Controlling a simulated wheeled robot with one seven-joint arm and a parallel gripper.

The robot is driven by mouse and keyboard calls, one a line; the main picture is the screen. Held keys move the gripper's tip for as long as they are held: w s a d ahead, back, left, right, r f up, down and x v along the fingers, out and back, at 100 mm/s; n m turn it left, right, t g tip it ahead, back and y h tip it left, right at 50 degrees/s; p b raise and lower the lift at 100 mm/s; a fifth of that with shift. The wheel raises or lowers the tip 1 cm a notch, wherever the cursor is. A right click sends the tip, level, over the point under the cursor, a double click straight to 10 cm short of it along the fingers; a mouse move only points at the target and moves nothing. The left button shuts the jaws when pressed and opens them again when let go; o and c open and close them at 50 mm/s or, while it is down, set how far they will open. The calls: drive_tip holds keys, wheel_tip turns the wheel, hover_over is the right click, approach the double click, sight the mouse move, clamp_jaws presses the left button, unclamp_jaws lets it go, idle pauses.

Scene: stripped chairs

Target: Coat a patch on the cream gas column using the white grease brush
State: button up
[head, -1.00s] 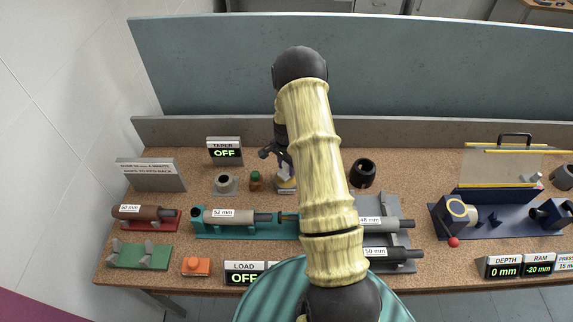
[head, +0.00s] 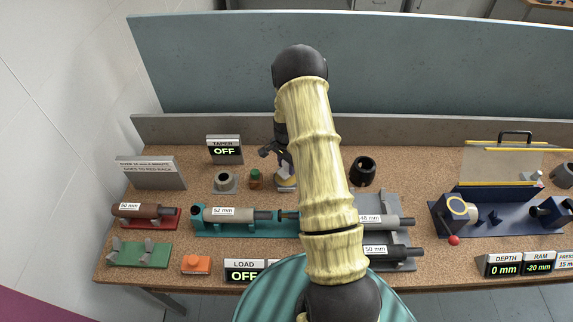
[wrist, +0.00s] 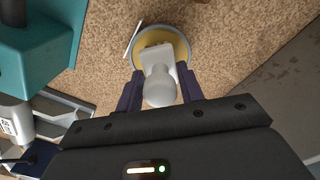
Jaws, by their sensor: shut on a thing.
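The white grease brush (wrist: 157,60) is between the dark fingers of my gripper (wrist: 160,91) in the wrist view, and they are shut on it. Its rounded handle end faces the camera. Its far end overlaps a round grey-rimmed pot with yellow grease (wrist: 183,43); I cannot tell whether the bristles touch the grease. In the head view my gripper (head: 276,157) is over that pot (head: 286,187), partly behind my arm.
A maroon column (head: 137,211) lies on a red rack at left. A grey rack (head: 412,245) with more columns stands right of my arm. A dark blue press (head: 500,222) stands at right.

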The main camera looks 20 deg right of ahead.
drive_tip(key=shift+s+f+b, duration=0.1)
drive_tip(key=shift+f+b, duration=0.2)
drive_tip(key=shift+f, duration=0.2)
idle(1.6)
drive_tip(key=shift+r+p, duration=2.15)
drive_tip(key=shift+r, duration=1.4)
drive_tip(key=shift+r, duration=0.1)
